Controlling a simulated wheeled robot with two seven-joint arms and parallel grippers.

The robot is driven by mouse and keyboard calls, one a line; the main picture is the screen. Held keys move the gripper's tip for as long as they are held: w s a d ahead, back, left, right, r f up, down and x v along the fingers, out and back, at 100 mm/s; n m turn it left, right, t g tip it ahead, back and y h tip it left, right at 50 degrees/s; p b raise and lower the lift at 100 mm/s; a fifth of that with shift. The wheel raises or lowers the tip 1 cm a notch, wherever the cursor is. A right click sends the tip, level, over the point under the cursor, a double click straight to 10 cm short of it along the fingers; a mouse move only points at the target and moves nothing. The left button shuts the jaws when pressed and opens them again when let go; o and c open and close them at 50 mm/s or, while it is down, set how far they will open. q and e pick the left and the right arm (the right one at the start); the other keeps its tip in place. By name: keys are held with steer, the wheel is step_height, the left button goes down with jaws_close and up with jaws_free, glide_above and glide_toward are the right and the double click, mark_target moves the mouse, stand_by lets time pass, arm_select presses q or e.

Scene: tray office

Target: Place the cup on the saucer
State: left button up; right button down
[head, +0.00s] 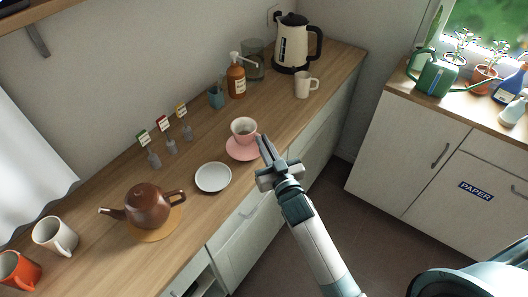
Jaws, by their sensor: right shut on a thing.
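A pink cup (243,127) is upright over a pink saucer (241,151) on the wooden counter. From this angle I cannot tell whether its base rests on the saucer or hovers just above it. My right gripper (263,145) reaches in from the lower right and is shut on the right side of the cup; the exact grip spot is hard to see. A white saucer-like plate (213,177) lies empty just in front and left of the pink saucer. My left gripper is not in view.
A brown teapot (145,203) stands on a round mat at left, with white (52,236) and orange (18,270) mugs beyond. Behind are small label holders (171,146), a soap bottle (236,82), a kettle (291,48) and a white mug (302,87).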

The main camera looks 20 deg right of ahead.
steer(key=shift+f+p, duration=0.45)
steer(key=shift+f, duration=1.55)
steer(key=shift+f, duration=0.1)
steer(key=c, duration=1.9)
jaws_free()
steer(key=shift+s, duration=0.15)
